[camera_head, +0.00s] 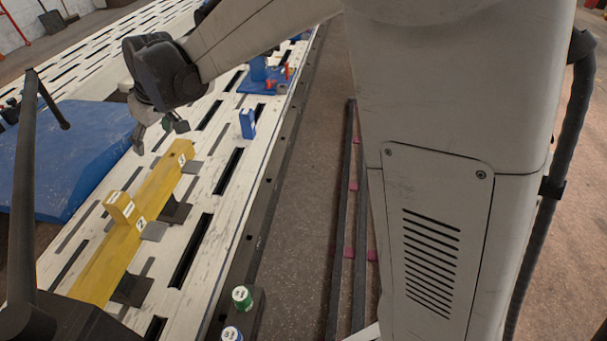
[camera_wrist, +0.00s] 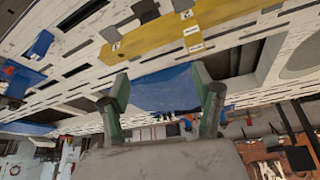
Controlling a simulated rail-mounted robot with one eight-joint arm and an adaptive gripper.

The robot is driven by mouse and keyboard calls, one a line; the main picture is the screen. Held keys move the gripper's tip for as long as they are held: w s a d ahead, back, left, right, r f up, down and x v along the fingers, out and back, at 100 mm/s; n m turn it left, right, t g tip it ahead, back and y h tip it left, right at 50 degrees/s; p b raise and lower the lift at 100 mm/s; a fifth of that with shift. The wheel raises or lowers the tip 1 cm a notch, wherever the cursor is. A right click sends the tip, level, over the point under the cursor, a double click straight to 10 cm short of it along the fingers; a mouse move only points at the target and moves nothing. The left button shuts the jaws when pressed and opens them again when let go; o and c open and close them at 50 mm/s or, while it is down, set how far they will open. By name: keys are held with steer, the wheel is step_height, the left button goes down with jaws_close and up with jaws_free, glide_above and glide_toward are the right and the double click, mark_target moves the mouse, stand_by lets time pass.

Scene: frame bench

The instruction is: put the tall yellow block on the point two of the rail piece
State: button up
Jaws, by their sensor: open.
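The yellow rail piece (camera_head: 107,265) lies along the white slotted bench, with white number labels on its top. A yellow block with white marks (camera_head: 120,207) stands on the rail, right beside the label that reads 2. I cannot tell whether its base is fully seated. My gripper (camera_head: 160,132) is open and empty, above the bench near the rail's far end. Its two fingers (camera_wrist: 163,92) are apart in the wrist view.
A blue block (camera_head: 247,123) stands on the bench right of the rail. A blue fixture (camera_head: 262,76) is farther back. A blue cover (camera_head: 75,160) lies at left. Dark brackets flank the rail.

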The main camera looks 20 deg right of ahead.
steer(key=s+d+r+m+t+h, duration=0.1)
steer(key=s+d+r+m, duration=0.1)
steer(key=s+d+r, duration=0.4)
steer(key=s+d+r+m+t, duration=0.1)
steer(key=s+d+m, duration=0.1)
steer(key=s+d, duration=0.75)
steer(key=s+d+f+m+h, duration=0.1)
steer(key=s+d+f+m, duration=0.1)
steer(key=s+d, duration=0.3)
steer(key=s+d+f+m+t+h, duration=0.1)
steer(key=s+d+m, duration=0.1)
steer(key=s+d, duration=0.4)
steer(key=s, duration=0.4)
steer(key=shift+d+f, duration=0.25)
steer(key=shift+f, duration=0.1)
step_height(320, 180, up, 6)
steer(key=p, duration=0.6)
steer(key=shift+r, duration=0.1)
steer(key=shift+c, duration=0.3)
